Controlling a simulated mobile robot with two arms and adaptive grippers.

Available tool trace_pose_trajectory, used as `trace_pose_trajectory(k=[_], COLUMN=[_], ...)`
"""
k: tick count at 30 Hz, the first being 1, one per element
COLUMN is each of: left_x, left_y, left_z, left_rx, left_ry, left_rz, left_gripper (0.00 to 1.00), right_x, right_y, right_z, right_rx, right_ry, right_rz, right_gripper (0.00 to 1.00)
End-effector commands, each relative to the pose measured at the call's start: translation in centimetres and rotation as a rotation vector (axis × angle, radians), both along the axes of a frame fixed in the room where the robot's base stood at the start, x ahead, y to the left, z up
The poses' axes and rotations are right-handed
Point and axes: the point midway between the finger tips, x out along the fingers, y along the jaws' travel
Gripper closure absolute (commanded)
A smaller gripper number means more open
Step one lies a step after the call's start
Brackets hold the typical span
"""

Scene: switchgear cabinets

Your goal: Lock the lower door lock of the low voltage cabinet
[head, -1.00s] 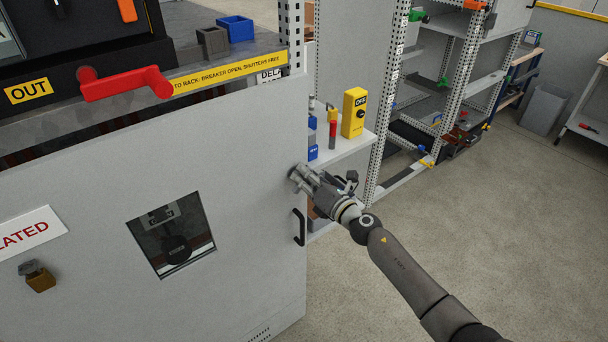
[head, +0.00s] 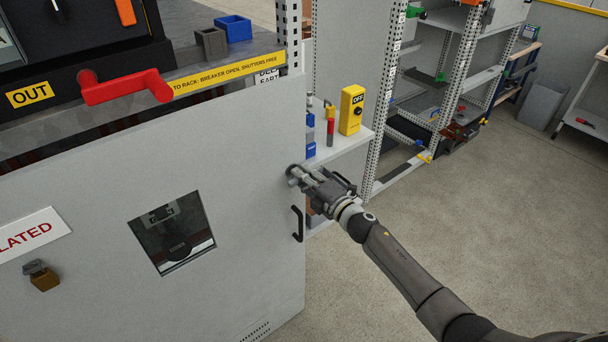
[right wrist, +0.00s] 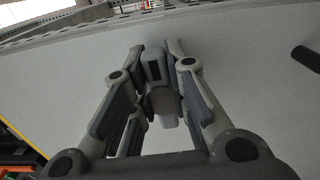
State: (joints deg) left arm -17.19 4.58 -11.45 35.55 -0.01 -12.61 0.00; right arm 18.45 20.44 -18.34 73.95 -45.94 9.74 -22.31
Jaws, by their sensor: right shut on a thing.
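The grey cabinet door (head: 245,185) stands before me with its free edge at the right. A small grey door lock (head: 292,171) sits near that edge, above a black handle (head: 298,224). My right gripper (head: 301,174) reaches in from the right and is shut on the lock. In the right wrist view my right gripper (right wrist: 160,85) has its fingers on both sides of the pale grey lock piece (right wrist: 166,104). The fingers partly hide the lock, so I cannot tell its turn position. My left gripper is not in view.
A red crank handle (head: 125,87) juts out above the door. A brass padlock (head: 44,279) hangs at the lower left. Behind the door edge, a white shelf (head: 345,143) holds a yellow OFF box (head: 352,109). Open floor (head: 490,220) lies to the right.

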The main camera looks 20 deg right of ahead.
Motion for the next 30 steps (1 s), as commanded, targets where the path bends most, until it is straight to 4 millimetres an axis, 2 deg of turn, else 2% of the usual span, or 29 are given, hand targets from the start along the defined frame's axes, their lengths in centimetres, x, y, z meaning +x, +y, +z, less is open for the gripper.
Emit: trace_pose_trajectory(k=[20, 21, 25, 30], left_x=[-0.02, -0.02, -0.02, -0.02], left_y=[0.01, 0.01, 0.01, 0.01], left_z=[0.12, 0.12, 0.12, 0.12], left_rx=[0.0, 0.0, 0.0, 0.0], left_ry=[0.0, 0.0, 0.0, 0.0], left_rz=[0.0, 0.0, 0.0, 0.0], left_gripper=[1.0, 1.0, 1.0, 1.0], right_x=[-0.02, -0.02, -0.02, -0.01], right_y=[0.02, 0.02, 0.02, 0.02], right_z=[-0.14, -0.14, -0.13, -0.11], right_rx=[0.057, 0.057, 0.056, 0.055], right_ry=[0.022, 0.022, 0.021, 0.021], right_rz=[0.0, 0.0, 0.0, 0.0], right_gripper=[1.0, 0.8, 0.64, 0.62])
